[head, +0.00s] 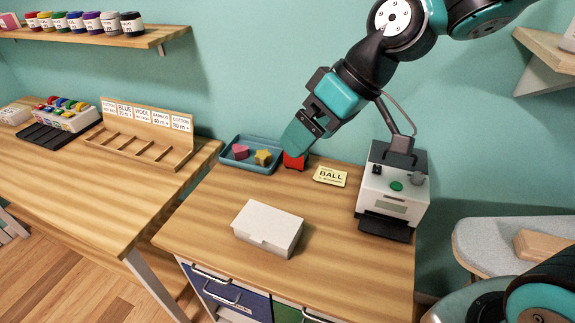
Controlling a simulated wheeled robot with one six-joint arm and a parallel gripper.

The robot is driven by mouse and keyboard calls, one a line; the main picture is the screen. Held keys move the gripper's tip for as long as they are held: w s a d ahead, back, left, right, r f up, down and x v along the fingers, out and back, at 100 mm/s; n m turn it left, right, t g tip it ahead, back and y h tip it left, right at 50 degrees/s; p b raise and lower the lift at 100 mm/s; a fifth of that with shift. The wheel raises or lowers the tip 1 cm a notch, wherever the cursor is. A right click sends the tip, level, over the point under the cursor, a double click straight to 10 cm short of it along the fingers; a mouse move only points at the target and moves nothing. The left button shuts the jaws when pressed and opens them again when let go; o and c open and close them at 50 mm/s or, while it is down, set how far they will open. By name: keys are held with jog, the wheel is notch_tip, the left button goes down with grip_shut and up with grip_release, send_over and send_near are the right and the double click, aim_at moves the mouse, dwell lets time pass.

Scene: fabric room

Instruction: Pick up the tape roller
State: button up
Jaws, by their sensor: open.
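My gripper (298,146) is in the head view above the back of the wooden cabinet top, pointing down and left. It is open. A small red object (294,162) stands right below and behind its fingertips, partly covered by the gripper. It may be the tape roller, but too little of it shows to be sure. Whether the fingers touch it or are around it cannot be told from this view.
A blue tray (232,163) with a pink piece and a yellow star is left of the red object. A yellow card (330,176) lies to its right. A white box (268,228) and a white machine (393,187) stand on the cabinet. The front left top is clear.

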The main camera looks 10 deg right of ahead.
jog(key=w+d+f+t+y+b, duration=0.1)
jog(key=w+d+f+t+b, duration=0.3)
jog(key=w+f, duration=0.85)
jog(key=w+d+f+t+y+b, duration=0.1)
jog(key=w+d+f+t+b, duration=0.25)
jog(key=w+d+f, duration=0.65)
jog(key=shift+n+g, duration=0.3)
jog(key=shift+g, duration=0.05)
jog(key=x, duration=0.4)
jog(key=w+p+x, duration=0.1)
jog(key=x, duration=0.4)
jog(key=r+x, duration=0.1)
jog(key=x, duration=0.3)
jog(key=shift+w+d, duration=0.3)
jog(key=shift+w, duration=0.2)
jog(key=shift+c, duration=0.3)
jog(key=c, duration=1.1)
